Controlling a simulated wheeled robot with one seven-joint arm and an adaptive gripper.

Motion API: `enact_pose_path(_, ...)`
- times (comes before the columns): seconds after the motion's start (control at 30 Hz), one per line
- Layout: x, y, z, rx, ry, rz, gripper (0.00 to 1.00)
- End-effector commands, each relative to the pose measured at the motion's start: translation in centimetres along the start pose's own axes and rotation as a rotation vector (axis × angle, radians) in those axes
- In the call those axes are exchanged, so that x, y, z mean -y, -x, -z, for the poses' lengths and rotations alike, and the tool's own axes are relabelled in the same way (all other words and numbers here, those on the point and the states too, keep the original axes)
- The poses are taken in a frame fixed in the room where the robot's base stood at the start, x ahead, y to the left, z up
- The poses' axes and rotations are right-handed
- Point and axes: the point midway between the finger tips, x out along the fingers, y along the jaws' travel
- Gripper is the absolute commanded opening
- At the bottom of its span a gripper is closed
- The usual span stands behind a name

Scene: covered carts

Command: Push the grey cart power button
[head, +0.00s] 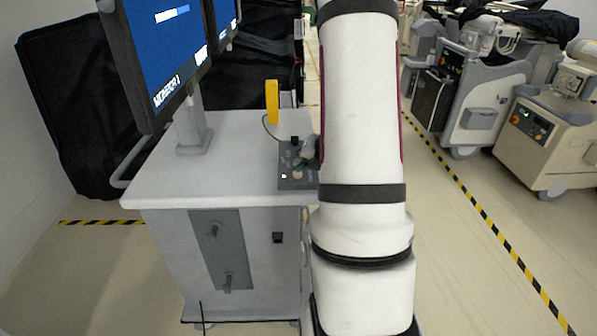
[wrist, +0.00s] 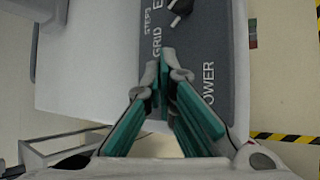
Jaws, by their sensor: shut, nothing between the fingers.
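The grey cart (head: 240,180) stands in front of me with a dark control panel (head: 288,184) on the right side of its top. The panel also fills the middle of the wrist view (wrist: 222,60), with "POWER", "GRID" and "STEPS" lettering. My gripper (wrist: 165,64) is shut and empty over the panel, its tips beside "GRID" and left of "POWER". In the head view my gripper (head: 308,152) is mostly hidden behind my arm. I cannot make out the power button in the wrist view; the fingers cover part of the panel. Whether the tips touch the panel is unclear.
A monitor (head: 165,50) stands on the cart's left side. A yellow upright piece (head: 272,102) stands behind the panel. Other carts (head: 555,135) stand at the right, beyond a striped floor line (head: 480,215). Black covers (head: 70,100) hang at the left.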

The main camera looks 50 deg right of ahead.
Motion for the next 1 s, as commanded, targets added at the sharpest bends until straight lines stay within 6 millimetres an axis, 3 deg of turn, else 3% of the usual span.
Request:
enact_pose_path(0.27, -0.2, 0.3, -0.2, 0.001, 0.001, -0.001, 0.00)
enact_pose_path(0.8, -2.6, 3.8, -2.6, 0.001, 0.002, -0.002, 0.00)
enact_pose_path(1.0, -3.0, 4.3, -3.1, 0.002, 0.000, -0.001, 0.00)
